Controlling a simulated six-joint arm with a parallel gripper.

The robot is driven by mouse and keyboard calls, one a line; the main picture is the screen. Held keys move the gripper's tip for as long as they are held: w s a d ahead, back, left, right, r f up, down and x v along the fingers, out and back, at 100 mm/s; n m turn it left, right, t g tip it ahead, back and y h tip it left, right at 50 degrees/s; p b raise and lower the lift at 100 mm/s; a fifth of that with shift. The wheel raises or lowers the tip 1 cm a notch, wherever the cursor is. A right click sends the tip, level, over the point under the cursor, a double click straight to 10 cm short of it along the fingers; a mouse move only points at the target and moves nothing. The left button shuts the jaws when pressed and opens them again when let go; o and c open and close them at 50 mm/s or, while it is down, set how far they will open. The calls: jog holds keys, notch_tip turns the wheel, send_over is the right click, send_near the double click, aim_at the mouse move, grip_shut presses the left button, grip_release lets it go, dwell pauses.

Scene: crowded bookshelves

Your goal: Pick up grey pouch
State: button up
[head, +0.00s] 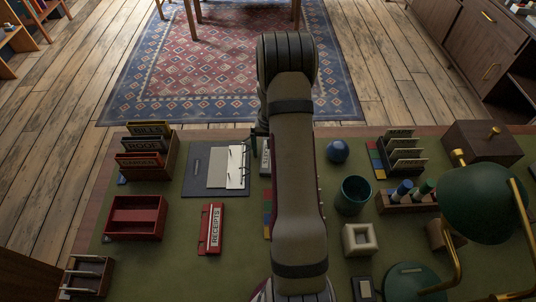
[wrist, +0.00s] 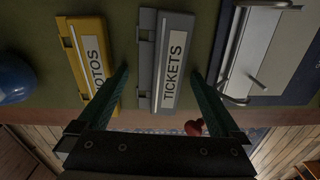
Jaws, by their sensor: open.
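The grey pouch (wrist: 174,25), labelled TICKETS, lies on the green desk top in the middle of the wrist view. In the head view a small part of the grey pouch (head: 265,157) shows left of my arm, and the arm hides the rest. My gripper (wrist: 160,72) is open, with one dark green finger to each side of the pouch in the wrist view. No contact with the pouch shows, and the height above it is hard to tell.
A yellow pouch (wrist: 88,60) labelled PHOTOS lies left of the grey one, with a blue ball (wrist: 14,78) beyond. An open ring binder (wrist: 262,50) lies right.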

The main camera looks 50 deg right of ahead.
jog(key=shift+f, duration=0.1)
dwell(0.3)
jog(key=c, duration=1.4)
notch_tip(320, 180, up, 10)
jog(key=w+a+n, duration=0.1)
jog(key=w+a, duration=0.6)
jog(key=a, duration=0.5)
jog(key=shift+w+a+r, duration=0.25)
jog(key=shift+w+a, duration=0.05)
